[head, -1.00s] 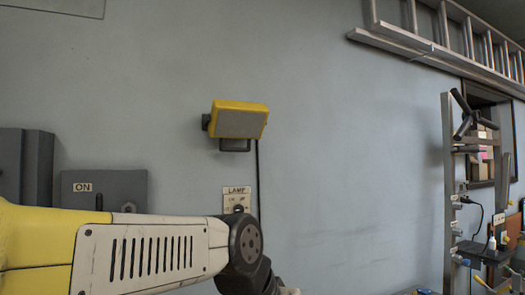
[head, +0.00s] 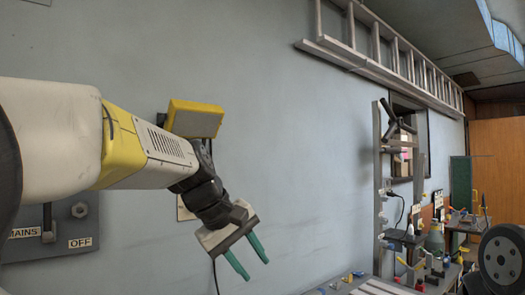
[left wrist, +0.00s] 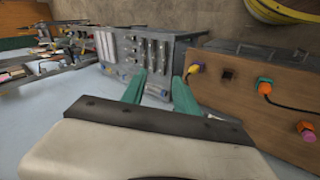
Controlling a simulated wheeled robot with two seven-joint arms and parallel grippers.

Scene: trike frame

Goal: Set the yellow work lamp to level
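The yellow work lamp (head: 195,119) is mounted on the grey-blue wall in the head view, with its yellow housing and grey face turned outward. The lamp does not show in that view. My right gripper is not in view.
A grey switch box marked MAINS and OFF (head: 52,237) is at lower left, partly behind my arm. A ladder (head: 385,52) hangs high on the wall. Benches with tools stand at right. The wrist view shows a brown box (left wrist: 250,95) with coloured knobs. Wall right of the lamp is bare.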

